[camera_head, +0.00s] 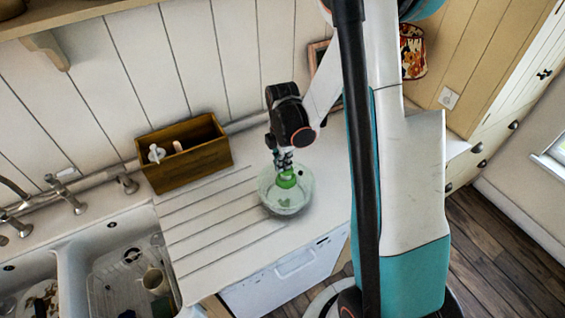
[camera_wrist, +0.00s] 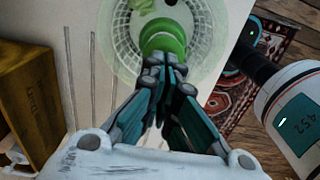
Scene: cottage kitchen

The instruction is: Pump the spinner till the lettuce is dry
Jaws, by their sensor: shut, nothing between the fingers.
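The salad spinner (camera_head: 287,200) is a clear round bowl with a green pump knob (camera_head: 287,180) on top, standing on the white counter. Green lettuce shows faintly through its clear side. My gripper (camera_head: 283,163) is above the knob, pointing down, with its fingers shut and nothing between them. In the wrist view, my gripper (camera_wrist: 164,75) has its fingertips at the green knob (camera_wrist: 162,38), overlapping its near edge. I cannot tell whether they touch it. The spinner's clear rim and slotted basket (camera_wrist: 122,42) show around the knob, with lettuce (camera_wrist: 142,5) at the top edge.
A wooden box (camera_head: 186,153) with utensils stands left of the spinner against the panelled wall. The sink (camera_head: 110,262), holding a mug (camera_head: 155,281) and a rack, is at the lower left. Grooved drainboard (camera_head: 205,225) between sink and spinner is clear. A framed picture leans behind my arm.

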